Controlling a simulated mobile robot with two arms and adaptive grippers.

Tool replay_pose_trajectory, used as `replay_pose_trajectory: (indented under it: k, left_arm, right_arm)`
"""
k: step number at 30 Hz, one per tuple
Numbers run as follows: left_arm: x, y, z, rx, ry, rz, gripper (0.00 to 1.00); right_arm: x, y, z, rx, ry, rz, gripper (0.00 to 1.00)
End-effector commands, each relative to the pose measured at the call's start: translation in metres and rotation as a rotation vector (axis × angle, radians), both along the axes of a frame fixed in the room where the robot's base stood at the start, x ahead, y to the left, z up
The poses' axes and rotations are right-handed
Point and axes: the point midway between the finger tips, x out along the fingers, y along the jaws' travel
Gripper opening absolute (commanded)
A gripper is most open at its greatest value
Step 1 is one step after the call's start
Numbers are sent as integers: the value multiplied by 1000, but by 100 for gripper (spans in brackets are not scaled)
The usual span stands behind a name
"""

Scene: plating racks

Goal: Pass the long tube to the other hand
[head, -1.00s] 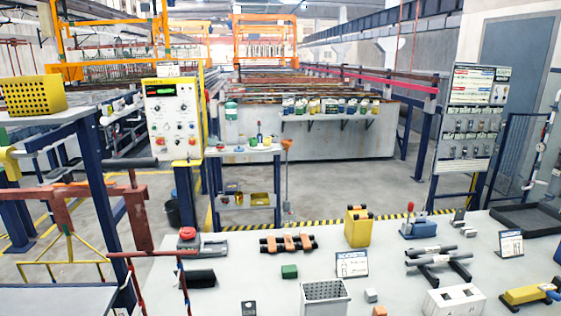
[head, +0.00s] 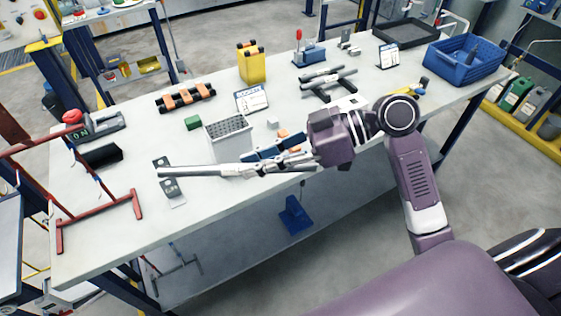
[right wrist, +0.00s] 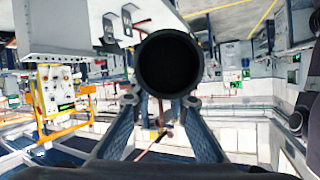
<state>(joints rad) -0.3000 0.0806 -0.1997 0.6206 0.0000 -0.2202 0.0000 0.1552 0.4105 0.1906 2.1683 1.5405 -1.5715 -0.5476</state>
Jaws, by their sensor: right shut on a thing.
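The long tube (head: 192,171) is a thin grey pipe. In the head view it lies roughly level above the front part of the table, its free end pointing left. My right gripper (head: 256,162) is shut on it, coming in from the right. In the right wrist view the tube (right wrist: 168,36) shows end-on, a round dark opening between the fingertips of my right gripper (right wrist: 158,100). The fingers hide part of the tube. My left gripper is not in view.
The white table (head: 110,222) carries a grey perforated block (head: 229,136), a yellow container (head: 252,62), a red stand (head: 98,222) at the left, a black clamp-like row of orange pieces (head: 185,98) and a blue crate (head: 465,62).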

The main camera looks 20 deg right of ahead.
Motion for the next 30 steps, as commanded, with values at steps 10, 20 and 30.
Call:
replay_pose_trajectory:
  k: [10,20,30]
  left_arm:
    - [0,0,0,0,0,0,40]
    - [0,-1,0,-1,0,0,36]
    - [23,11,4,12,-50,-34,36]
  right_arm:
    - [15,55,26,1,-3,244,0]
    - [21,84,37,0,0,371,0]
    - [21,86,38,1,0,381,0]
